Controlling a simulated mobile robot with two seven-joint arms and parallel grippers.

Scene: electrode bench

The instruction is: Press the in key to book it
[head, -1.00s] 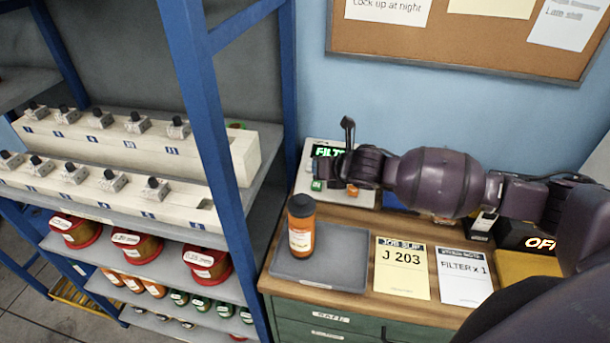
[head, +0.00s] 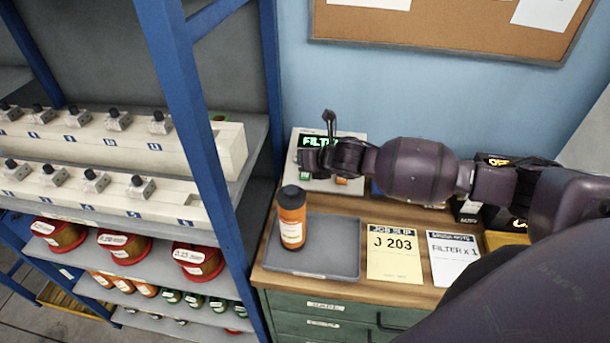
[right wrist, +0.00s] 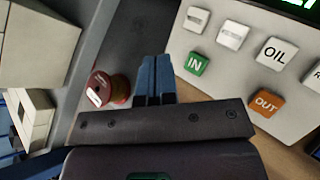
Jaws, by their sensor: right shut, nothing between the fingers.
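The key panel (head: 322,184) stands at the back of the bench, with a lit display (head: 318,142) reading FILTER, partly covered. In the right wrist view, the green IN key (right wrist: 197,64) is at the panel's near left corner. The orange OUT key (right wrist: 265,103) and the white OIL key (right wrist: 275,53) are to its right. My right gripper (right wrist: 155,80) is shut and empty, its blue fingertips just left of the IN key and apart from it in the picture. My left gripper is not in view.
An orange bottle (head: 292,218) with a dark cap stands on a grey tray (head: 335,247) in front of the panel. A yellow job slip (head: 394,252) reads J 203.

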